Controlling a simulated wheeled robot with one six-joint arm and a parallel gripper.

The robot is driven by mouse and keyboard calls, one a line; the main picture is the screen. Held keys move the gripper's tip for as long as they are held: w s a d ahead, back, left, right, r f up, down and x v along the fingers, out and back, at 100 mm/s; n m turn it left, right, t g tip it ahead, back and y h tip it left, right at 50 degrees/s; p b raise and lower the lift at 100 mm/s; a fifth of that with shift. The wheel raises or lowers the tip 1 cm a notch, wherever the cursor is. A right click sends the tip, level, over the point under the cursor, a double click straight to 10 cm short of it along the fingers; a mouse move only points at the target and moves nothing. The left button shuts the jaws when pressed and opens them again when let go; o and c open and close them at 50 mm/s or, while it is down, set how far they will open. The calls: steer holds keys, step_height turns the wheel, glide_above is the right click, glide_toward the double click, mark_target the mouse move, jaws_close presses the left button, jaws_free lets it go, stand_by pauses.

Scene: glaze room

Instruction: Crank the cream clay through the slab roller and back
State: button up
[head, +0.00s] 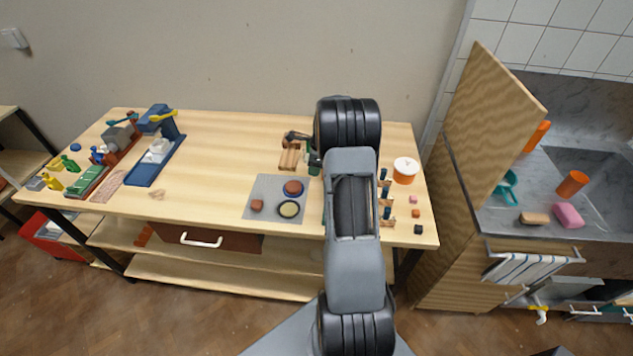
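A blue machine (167,125) with a yellow handle (163,115) stands at the left of the wooden table, on a long blue bed (146,174). It looks like the slab roller. A pale, cream-white piece (157,151), likely the clay, lies on the bed close to the blue housing.
A grey mat (264,187) with round pieces lies left of my arm. An orange-and-white tub (404,171) and small blocks stand to its right. Green, yellow and red items crowd the table's left end. Bare tabletop (225,150) lies between roller and mat.

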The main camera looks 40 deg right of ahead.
steer(key=shift+s+a+f+b, duration=0.25)
steer(key=shift+s+a+f, duration=0.05)
steer(key=shift+s+a, duration=0.2)
steer(key=shift+s+a+f+b, duration=0.25)
steer(key=shift+s+a, duration=0.1)
steer(key=shift+s, duration=0.1)
steer(key=shift+s+a+f+b, duration=0.65)
steer(key=shift+f, duration=0.2)
steer(key=shift+w+d+r, duration=0.15)
steer(key=shift+w+d, duration=0.15)
step_height(320, 180, up, 7)
steer(key=p, duration=0.5)
steer(key=shift+p, duration=0.3)
